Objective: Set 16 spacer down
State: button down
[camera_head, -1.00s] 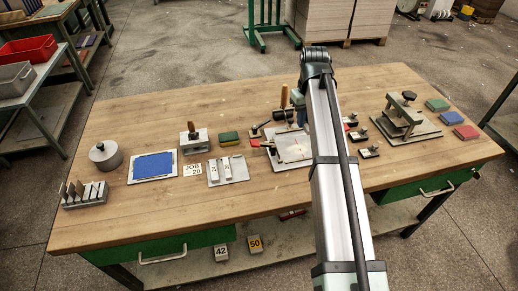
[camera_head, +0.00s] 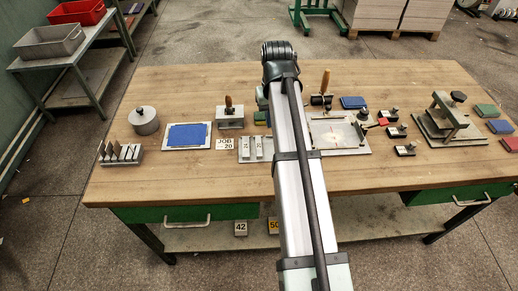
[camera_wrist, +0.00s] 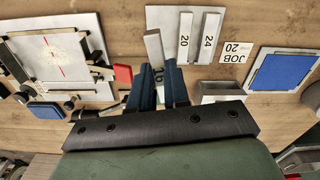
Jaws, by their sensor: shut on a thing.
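The 16 spacer (camera_wrist: 153,46) is a pale grey bar, and my gripper (camera_wrist: 158,76) is shut on it with blue fingers in the wrist view. Its number is partly covered by the fingers. The held bar overlaps the left edge of the grey tray (camera_wrist: 170,12) in that view; I cannot tell whether it touches the tray. The 20 spacer (camera_wrist: 185,38) and 24 spacer (camera_wrist: 208,38) lie side by side on the tray. They also show in the head view, the 24 spacer (camera_head: 244,148) left of the 20 spacer (camera_head: 260,147). There my arm hides the gripper and held bar.
A fixture plate (camera_head: 350,138) with clamps stands right of the tray. A JOB 20 card (camera_head: 225,143), a blue pad (camera_head: 187,135) and a wooden-handled block (camera_head: 230,117) lie to its left. A red piece (camera_wrist: 122,74) is near my fingers. The table front is fairly clear.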

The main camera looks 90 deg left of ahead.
aim_at(272, 149)
jog(key=shift+d+f+m, duration=0.1)
jog(key=shift+d+m, duration=0.05)
jog(key=shift+m, duration=0.85)
jog(key=shift+f, duration=4.95)
jog(key=shift+f, duration=0.1)
jog(key=c, duration=1.1)
grip_release()
notch_tip(272, 149, up, 12)
jog(key=shift+r, duration=0.15)
